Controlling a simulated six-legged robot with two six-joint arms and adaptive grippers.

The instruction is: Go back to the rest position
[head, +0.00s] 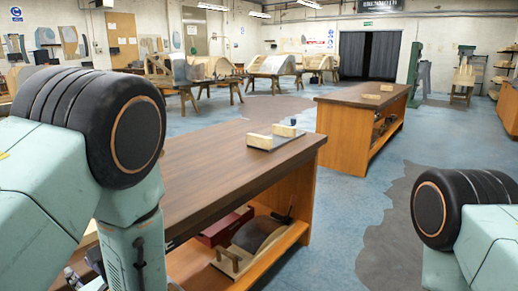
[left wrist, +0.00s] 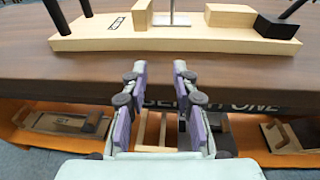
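My left gripper (left wrist: 160,72) shows in the left wrist view with its two purple-padded fingers apart and nothing between them. It points at the front edge of a dark wooden bench top (left wrist: 250,72). Beyond the fingertips, a pale wooden board (left wrist: 160,40) with blocks, a metal upright and black rods lies on the bench. The fingers look apart from the board. In the head view my left arm comes down at the left, beside the near bench (head: 205,170). My right arm shows at the lower right; its gripper is out of view.
Under the near bench a shelf holds a curved grey piece (head: 257,236) and a red box (head: 222,228). A second bench (head: 362,97) stands beyond. Blue floor (head: 325,225) to the right is clear.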

